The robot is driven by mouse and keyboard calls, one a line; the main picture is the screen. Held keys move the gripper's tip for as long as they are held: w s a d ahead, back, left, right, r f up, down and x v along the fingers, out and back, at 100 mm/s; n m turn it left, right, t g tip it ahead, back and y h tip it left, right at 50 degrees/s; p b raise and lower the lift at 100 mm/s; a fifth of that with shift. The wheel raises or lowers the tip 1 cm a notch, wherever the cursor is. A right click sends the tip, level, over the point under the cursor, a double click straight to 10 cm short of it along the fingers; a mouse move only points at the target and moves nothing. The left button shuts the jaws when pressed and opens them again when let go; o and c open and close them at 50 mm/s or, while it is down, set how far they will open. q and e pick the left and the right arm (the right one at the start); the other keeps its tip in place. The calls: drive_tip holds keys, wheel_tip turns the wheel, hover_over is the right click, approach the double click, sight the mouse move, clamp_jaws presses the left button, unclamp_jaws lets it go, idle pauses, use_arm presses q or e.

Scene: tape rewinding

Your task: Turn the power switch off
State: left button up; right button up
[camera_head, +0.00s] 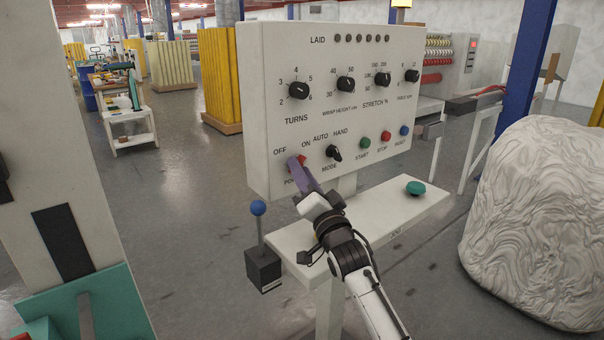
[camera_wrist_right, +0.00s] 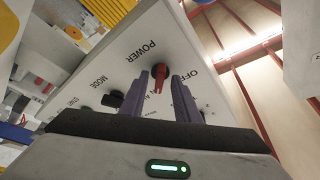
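The red power switch (camera_head: 302,159) sits at the lower left of the white control panel (camera_head: 262,100), between the OFF and ON labels and above the POWER label. It also shows in the right wrist view (camera_wrist_right: 161,76), with its narrow end toward the ON label. My right gripper (camera_head: 297,165) is at the switch, its purple fingers partly covering it. In the right wrist view the two fingers (camera_wrist_right: 170,82) are apart, with the red switch between their tips in the picture. I cannot tell whether they touch it. My left gripper is not in view.
The black mode knob (camera_head: 334,153) is just right of the power switch. Start, stop and reset buttons (camera_head: 386,136) are farther right. A blue-topped lever (camera_head: 258,208) stands left of my right arm. A white shelf (camera_head: 385,207) with a green button juts out below the panel.

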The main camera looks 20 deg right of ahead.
clamp_jaws()
drive_tip(key=shift+f+n, duration=0.15)
drive_tip(key=shift+n, duration=0.25)
drive_tip(key=shift+w+d+n+g+y+b, duration=0.1)
drive_tip(key=shift+d+n+g+y+b, duration=0.4)
drive_tip(key=shift+n+y, duration=2.5)
drive_tip(key=shift+w+n+g+y+b, duration=0.1)
drive_tip(key=shift+n+g+y+b, duration=0.45)
drive_tip(key=shift+n, duration=4.65)
drive_tip(key=shift+w+d+n+g+y+b, duration=0.2)
drive_tip(key=shift+n+g+y, duration=1.25)
drive_tip(key=shift+n, duration=2.65)
drive_tip(key=shift+s+t+y, duration=0.15)
drive_tip(key=shift+t+y, duration=0.15)
drive_tip(key=shift+y, duration=0.3)
drive_tip(key=shift+o, duration=0.2)
unclamp_jaws()
